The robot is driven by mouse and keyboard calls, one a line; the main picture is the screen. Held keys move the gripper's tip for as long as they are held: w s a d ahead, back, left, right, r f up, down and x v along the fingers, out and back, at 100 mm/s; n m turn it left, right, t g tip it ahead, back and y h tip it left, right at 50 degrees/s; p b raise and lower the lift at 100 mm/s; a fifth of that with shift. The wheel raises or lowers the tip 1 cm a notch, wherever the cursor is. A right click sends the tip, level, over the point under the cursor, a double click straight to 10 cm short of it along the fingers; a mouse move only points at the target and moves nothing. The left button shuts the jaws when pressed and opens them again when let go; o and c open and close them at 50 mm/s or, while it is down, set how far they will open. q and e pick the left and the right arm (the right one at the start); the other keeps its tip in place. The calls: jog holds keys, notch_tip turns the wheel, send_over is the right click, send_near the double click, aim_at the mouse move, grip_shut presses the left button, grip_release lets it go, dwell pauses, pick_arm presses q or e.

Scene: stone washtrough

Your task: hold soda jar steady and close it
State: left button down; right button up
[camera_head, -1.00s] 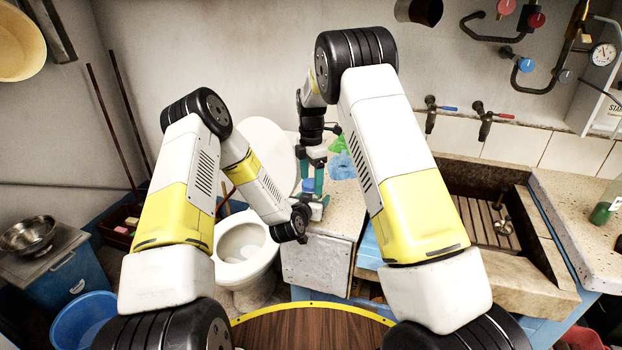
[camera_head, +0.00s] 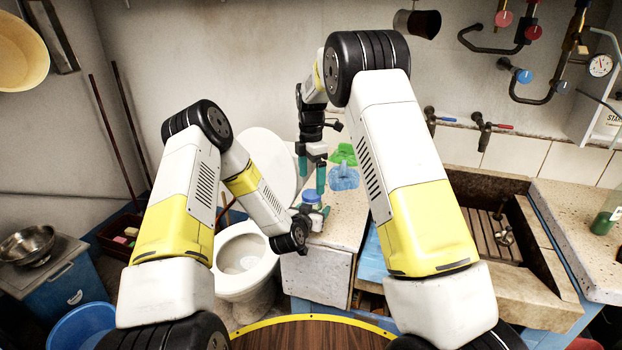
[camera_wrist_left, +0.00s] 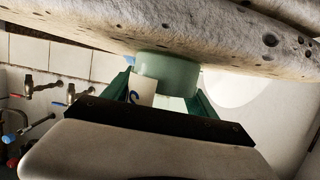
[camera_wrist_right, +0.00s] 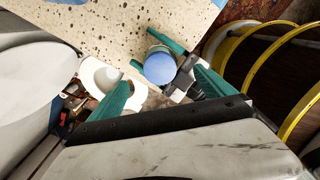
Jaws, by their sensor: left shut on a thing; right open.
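The soda jar (camera_head: 313,209), pale with a blue lid (camera_head: 311,197), stands at the near left corner of the stone counter. My left gripper (camera_head: 318,212) is shut around its body from the near side. In the left wrist view the jar's greenish body (camera_wrist_left: 167,75) and part of a label show between the teal fingers. My right gripper (camera_head: 311,182) is open above the jar, pointing down. In the right wrist view the blue lid (camera_wrist_right: 160,66) lies between and beyond its spread fingers, apart from them. The lid sits over the jar's mouth; I cannot tell how tightly.
A green item (camera_head: 344,154) and a blue one (camera_head: 344,178) lie on the counter behind the jar. A white toilet (camera_head: 243,258) with raised lid stands left of the counter. The stone trough (camera_head: 487,195) is to the right, with taps above it.

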notch_tip(320, 180, up, 12)
jog(key=shift+r, duration=0.1)
dwell(0.6)
pick_arm(q)
jog(key=shift+c, duration=0.9)
grip_release()
jog(key=shift+s, duration=0.1)
jog(key=v, duration=0.7)
jog(key=shift+s+a+r, duration=0.15)
jog(key=shift+s, duration=0.2)
